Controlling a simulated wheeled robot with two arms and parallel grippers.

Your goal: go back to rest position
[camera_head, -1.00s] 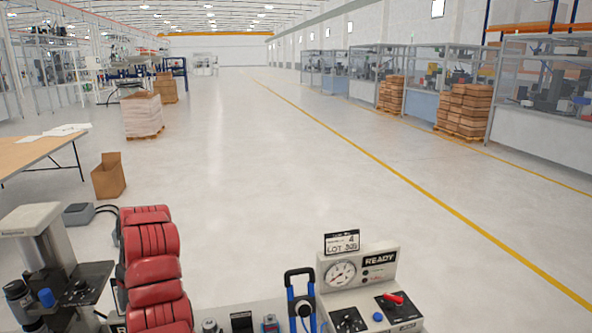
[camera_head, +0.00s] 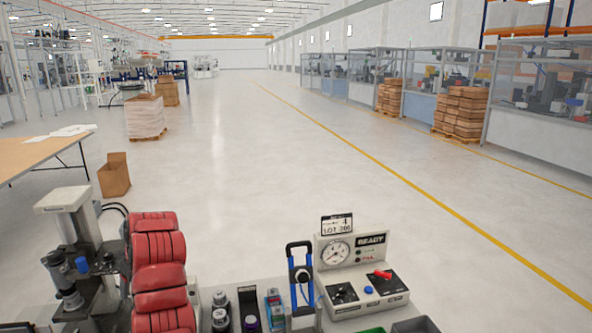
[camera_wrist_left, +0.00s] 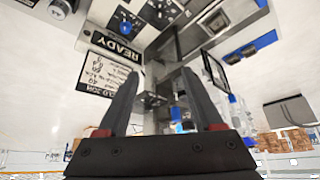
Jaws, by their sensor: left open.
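My left gripper (camera_wrist_left: 160,76) shows only in the left wrist view. Its two dark fingers stand apart with nothing held between them. Neither gripper shows in the head view, and my right gripper is in no frame.
In the head view a READY test panel with a gauge (camera_head: 336,252), a blue-and-black frame (camera_head: 300,272), red padded rolls (camera_head: 158,262) and a grey press (camera_head: 75,225) crowd the near bench. A cardboard box (camera_head: 114,177) stands on open floor beyond.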

